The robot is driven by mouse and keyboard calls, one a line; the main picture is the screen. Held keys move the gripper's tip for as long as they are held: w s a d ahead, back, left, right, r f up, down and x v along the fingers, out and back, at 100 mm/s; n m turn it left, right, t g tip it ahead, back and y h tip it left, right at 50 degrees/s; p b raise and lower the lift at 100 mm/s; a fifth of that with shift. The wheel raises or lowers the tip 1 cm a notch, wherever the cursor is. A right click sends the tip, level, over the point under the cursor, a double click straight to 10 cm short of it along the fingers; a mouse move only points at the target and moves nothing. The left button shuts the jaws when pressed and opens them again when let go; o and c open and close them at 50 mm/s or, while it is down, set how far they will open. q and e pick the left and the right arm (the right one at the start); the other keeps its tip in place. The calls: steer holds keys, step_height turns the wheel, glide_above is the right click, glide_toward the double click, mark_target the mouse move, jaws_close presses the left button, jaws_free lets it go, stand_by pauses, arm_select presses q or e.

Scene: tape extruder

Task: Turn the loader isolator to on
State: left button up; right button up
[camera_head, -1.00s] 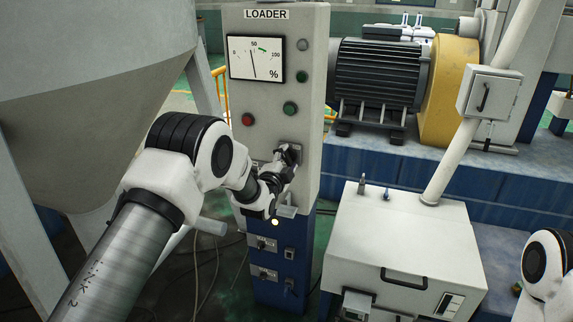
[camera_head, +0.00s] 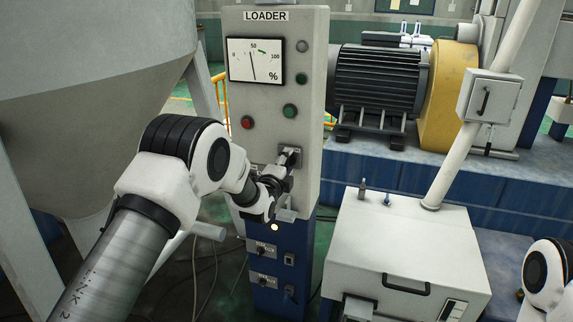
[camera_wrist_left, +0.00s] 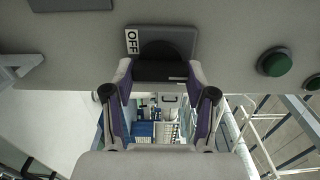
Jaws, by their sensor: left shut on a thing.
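The loader isolator is a black rotary knob (camera_wrist_left: 158,72) on a dark square plate (camera_wrist_left: 183,37) in the left wrist view. A white OFF label (camera_wrist_left: 132,41) sits at the plate's left edge. In the head view the plate (camera_head: 296,153) is low on the grey LOADER panel (camera_head: 263,175). My left gripper (camera_wrist_left: 160,72) has its two fingers on either side of the knob and is shut on it. It also shows in the head view (camera_head: 287,162), where it partly hides the knob. An ON label cannot be made out. My right gripper is out of view.
Above the isolator are a green button (camera_head: 290,111), a red button (camera_head: 247,122) and a percent meter (camera_head: 255,60). A white cabinet (camera_head: 400,235) stands to the right. A large grey hopper (camera_head: 80,80) is at the left.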

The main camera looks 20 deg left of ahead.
arm_select(q)
steer(key=shift+r, duration=0.1)
steer(key=o, duration=1.2)
steer(key=shift+w, duration=0.1)
steer(key=shift+c, duration=0.2)
steer(key=s, duration=1.2)
steer(key=shift+a, duration=0.25)
